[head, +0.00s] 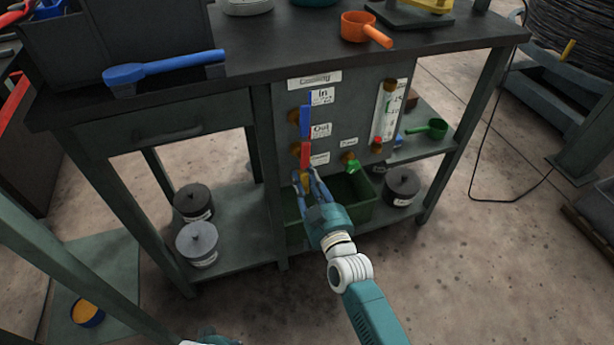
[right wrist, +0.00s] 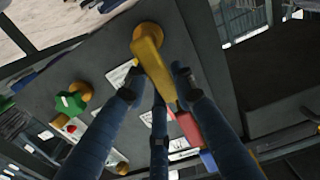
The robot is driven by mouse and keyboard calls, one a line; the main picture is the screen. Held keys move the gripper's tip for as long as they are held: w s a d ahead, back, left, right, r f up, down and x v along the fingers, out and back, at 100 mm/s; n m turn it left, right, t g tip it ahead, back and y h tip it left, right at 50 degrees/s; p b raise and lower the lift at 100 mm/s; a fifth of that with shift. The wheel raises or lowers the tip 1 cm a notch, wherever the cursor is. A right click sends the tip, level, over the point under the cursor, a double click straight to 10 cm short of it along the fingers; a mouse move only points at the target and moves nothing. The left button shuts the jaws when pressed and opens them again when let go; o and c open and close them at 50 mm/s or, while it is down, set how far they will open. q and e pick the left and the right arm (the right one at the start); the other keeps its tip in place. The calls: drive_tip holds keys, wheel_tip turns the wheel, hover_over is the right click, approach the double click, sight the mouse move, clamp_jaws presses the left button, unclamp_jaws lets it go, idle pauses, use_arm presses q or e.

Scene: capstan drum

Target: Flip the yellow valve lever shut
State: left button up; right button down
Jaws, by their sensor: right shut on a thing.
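The yellow valve lever (right wrist: 153,68) runs from its brass pivot (right wrist: 147,35) towards the red lever (right wrist: 186,128) in the right wrist view. In the head view only a little of the yellow lever (head: 305,181) shows, low on the grey valve panel (head: 345,112), below the red lever (head: 306,154) and the blue lever (head: 305,121). My right gripper (head: 307,177) is at the yellow lever, with its blue fingers on either side, shut on it. The fingers hide part of the lever in the head view.
A green knob (head: 353,166) sits on the panel to the right of my gripper. A green bin (head: 352,192) stands below the panel. Dark canisters (head: 402,187) stand on the lower shelf. A blue scoop (head: 165,67) and an orange scoop (head: 364,29) lie on the bench top.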

drive_tip(key=c, duration=1.4)
unclamp_jaws()
drive_tip(key=v, duration=1.2)
